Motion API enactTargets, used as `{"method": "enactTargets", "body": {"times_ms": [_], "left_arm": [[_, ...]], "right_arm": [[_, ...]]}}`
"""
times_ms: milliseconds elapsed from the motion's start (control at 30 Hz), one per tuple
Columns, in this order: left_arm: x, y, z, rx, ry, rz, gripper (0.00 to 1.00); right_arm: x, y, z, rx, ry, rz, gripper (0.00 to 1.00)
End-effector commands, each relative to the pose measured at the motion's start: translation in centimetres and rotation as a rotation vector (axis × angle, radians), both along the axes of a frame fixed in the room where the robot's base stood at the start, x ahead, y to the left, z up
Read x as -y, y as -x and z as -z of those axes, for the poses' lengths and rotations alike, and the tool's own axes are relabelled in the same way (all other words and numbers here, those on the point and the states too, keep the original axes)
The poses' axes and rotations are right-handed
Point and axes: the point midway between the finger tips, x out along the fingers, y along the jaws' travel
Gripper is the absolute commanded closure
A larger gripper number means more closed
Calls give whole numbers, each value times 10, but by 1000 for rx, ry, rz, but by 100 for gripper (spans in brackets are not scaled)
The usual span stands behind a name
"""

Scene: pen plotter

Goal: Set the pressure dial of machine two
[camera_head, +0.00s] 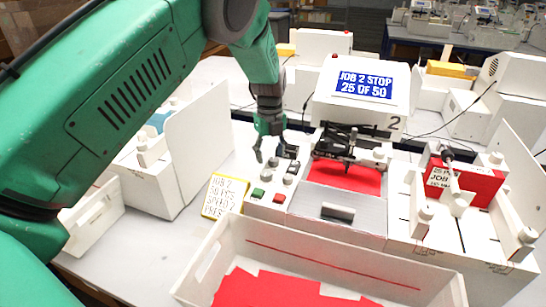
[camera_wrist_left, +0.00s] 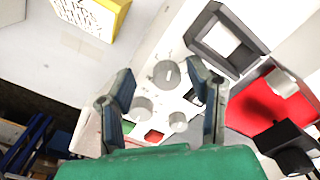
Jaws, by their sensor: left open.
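Machine two (camera_head: 360,105) carries a "2" label and a screen (camera_head: 365,85) reading "JOB 2 STOP 25 OF 50". Its control panel (camera_head: 266,207) has several grey round dials, a green button (camera_head: 257,193) and a red button (camera_head: 279,198). I cannot read which dial is pressure. My left gripper (camera_head: 274,153) points down over the panel's far end, open. In the left wrist view, one grey dial (camera_wrist_left: 167,74) shows between the fingertips; I cannot tell whether they touch it. Two more dials (camera_wrist_left: 142,108) (camera_wrist_left: 178,121) show nearer the palm. My right gripper is not in view.
A yellow-edged note (camera_head: 225,195) with job settings lies left of the panel, partly legible. A white bin (camera_head: 330,262) with red sheets stands in front. The black plotter carriage (camera_head: 350,145) sits right of the panel over red material. A white upright panel (camera_head: 198,140) stands left.

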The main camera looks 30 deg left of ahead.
Motion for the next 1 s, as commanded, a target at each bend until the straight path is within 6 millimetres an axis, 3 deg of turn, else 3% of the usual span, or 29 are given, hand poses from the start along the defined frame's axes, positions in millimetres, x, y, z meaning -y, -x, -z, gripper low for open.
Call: {"method": "enactTargets", "body": {"times_ms": [133, 467, 500, 600, 633, 1000], "left_arm": [[6, 0, 11, 1, -7, 2, 54], [10, -1, 15, 2, -9, 2, 54], [8, -1, 15, 2, -7, 2, 60], [6, -1, 16, 2, -3, 2, 95], [5, -1, 17, 2, -2, 3, 100], [3, -4, 17, 5, -11, 0, 100]], "right_arm": [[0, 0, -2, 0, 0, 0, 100], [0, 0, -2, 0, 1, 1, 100], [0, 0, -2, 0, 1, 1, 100], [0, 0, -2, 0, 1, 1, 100], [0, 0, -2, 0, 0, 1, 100], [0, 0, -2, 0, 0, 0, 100]]}}
